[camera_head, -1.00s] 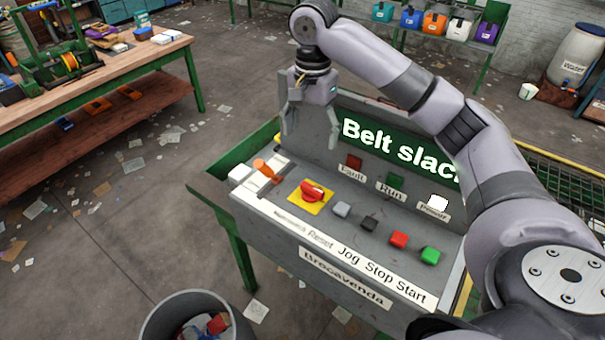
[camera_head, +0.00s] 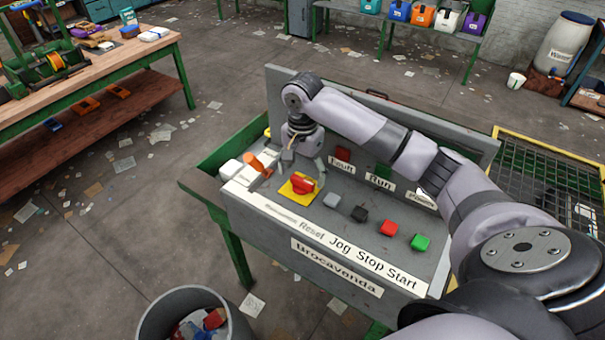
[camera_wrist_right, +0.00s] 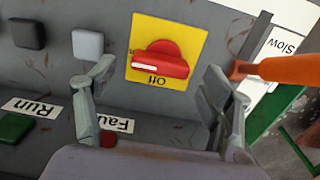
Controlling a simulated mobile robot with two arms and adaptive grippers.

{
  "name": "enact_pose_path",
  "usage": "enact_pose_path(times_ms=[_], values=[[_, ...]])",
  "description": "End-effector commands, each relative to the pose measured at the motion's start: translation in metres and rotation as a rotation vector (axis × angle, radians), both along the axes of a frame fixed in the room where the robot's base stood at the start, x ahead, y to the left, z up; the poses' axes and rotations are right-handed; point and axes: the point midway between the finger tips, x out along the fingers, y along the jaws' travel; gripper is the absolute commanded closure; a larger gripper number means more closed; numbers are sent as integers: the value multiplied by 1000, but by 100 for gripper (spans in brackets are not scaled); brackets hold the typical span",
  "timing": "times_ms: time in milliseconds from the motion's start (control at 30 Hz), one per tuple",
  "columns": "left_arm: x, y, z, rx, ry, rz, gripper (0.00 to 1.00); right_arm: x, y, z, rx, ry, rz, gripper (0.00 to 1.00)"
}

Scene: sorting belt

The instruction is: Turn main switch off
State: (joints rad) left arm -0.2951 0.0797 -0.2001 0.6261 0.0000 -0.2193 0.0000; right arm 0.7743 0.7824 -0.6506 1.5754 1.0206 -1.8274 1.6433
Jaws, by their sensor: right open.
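The main switch is a red rotary knob (camera_head: 302,184) on a yellow plate (camera_head: 289,191), at the left of the console's button row. In the right wrist view the knob (camera_wrist_right: 160,60) lies crosswise, its white mark toward the left; an upside-down "Off" label is on the plate edge nearest me. My right gripper (camera_head: 303,164) is open and empty, just behind and above the knob. In the wrist view its fingers stand on either side of the knob, apart from it. My left gripper is not in view.
An orange lever (camera_head: 265,160) stands left of the switch, close to one finger in the wrist view. Grey, black, red (camera_head: 388,228) and green (camera_head: 420,242) buttons run to the right. The upright rear panel (camera_head: 285,85) stands behind my gripper. A bin (camera_head: 165,320) stands in front.

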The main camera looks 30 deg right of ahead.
Motion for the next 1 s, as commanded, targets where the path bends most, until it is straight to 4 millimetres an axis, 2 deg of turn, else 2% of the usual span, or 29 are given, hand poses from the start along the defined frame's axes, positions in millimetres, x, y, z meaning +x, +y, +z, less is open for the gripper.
enact_pose_path(times_ms=[200,500,1000], values=[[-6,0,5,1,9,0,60,0,0,-18,0,0,1,25],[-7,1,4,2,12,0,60,0,0,-20,0,0,1,25],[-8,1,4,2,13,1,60,0,0,-20,0,-1,1,58]])
